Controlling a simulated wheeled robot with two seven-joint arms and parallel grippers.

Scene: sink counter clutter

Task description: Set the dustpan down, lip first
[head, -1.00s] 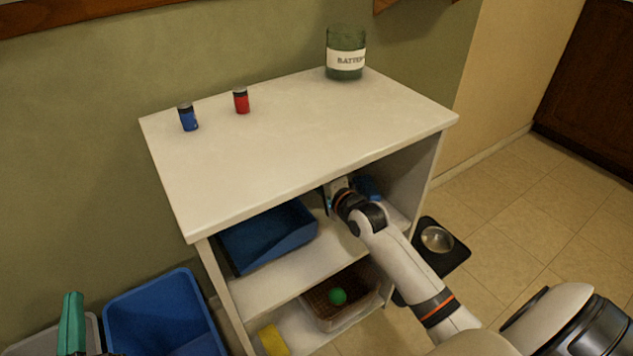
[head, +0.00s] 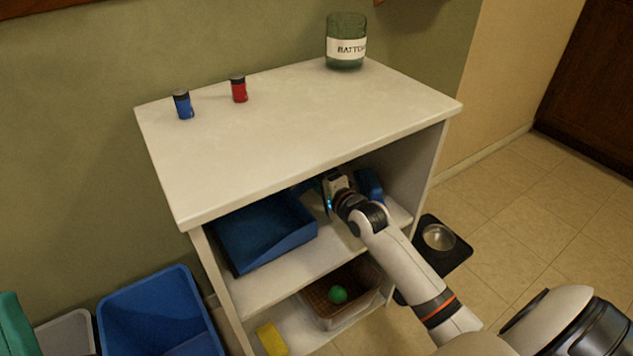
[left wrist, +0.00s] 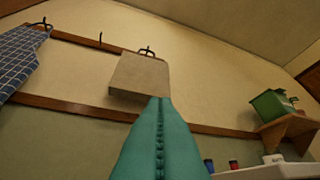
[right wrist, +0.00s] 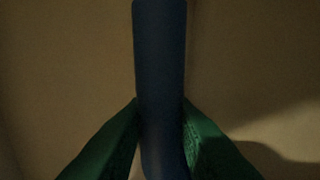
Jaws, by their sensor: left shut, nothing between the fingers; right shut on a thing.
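The blue dustpan (head: 262,236) is in the upper shelf opening of the white unit. Its broad pan faces the left front, and I cannot tell whether its lip touches the shelf. My right gripper (head: 326,188) reaches into the opening, right of the pan. It is shut on a blue bar, seemingly the dustpan handle (right wrist: 160,80), upright between the green fingers in the right wrist view. A blue part (head: 369,185) shows right of the gripper. My left gripper (left wrist: 160,102) is shut and empty; part of it shows at the head view's left edge (head: 12,325).
The unit's top (head: 290,130) holds a blue battery (head: 183,104), a red battery (head: 239,89) and a jar (head: 346,42). Below are a basket (head: 345,313) with a green ball (head: 338,294) and a yellow block (head: 271,339). A blue bin (head: 150,305) stands left, a bowl (head: 438,237) right.

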